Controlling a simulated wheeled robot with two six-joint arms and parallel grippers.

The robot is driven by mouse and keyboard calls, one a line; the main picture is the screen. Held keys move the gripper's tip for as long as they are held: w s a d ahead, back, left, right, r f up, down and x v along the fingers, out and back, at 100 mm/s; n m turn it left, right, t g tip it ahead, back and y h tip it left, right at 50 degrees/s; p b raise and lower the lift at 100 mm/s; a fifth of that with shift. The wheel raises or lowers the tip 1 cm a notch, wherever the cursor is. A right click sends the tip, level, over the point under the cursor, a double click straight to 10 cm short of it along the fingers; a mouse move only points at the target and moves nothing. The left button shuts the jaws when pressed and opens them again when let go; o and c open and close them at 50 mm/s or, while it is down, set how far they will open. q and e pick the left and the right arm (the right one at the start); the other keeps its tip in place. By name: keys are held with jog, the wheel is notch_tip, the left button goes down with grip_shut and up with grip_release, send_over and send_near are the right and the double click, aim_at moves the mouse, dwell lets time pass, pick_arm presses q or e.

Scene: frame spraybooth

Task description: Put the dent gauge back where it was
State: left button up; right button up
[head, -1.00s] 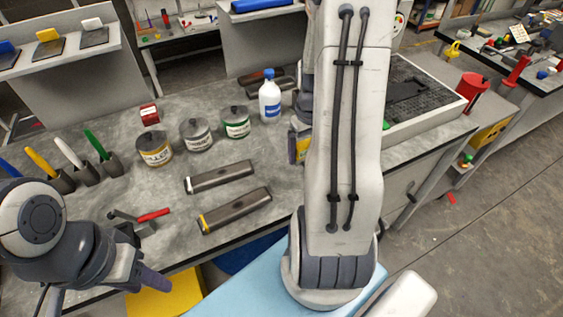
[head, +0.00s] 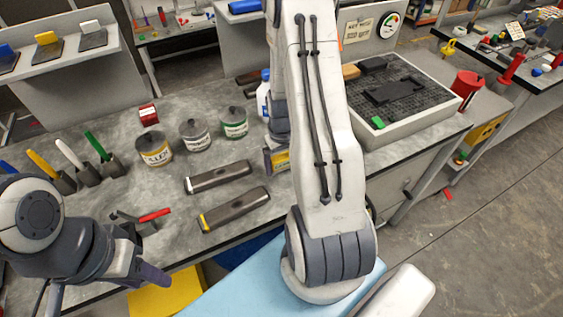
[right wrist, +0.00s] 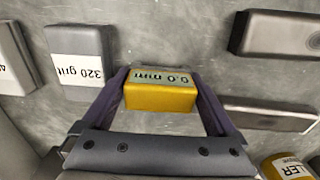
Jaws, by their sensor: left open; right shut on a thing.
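The dent gauge is a small yellow block with a display reading 0.0 mm. In the right wrist view the dent gauge (right wrist: 160,98) sits between the two fingers of my right gripper (right wrist: 160,82), which is shut on it. In the head view the gauge (head: 281,161) is a small yellow patch below my right wrist, over the grey workbench (head: 250,148); the arm hides part of it. I cannot tell whether it touches the bench. My left gripper (head: 148,270) is open and empty at the bench's front left.
Two long grey blocks (head: 235,208) lie left of the gauge, with several cans (head: 154,149) behind. A block marked 320 grit (right wrist: 82,62) lies beside the gripper in the right wrist view. A tray with a dark grid (head: 405,125) stands right of my right arm.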

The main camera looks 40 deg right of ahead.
aim_at(281, 157)
jog(key=shift+f, duration=0.15)
jog(key=o, duration=1.3)
jog(key=shift+r, duration=0.65)
notch_tip(281, 157, up, 11)
jog(key=shift+r+b, duration=0.1)
jog(key=shift+b, duration=0.6)
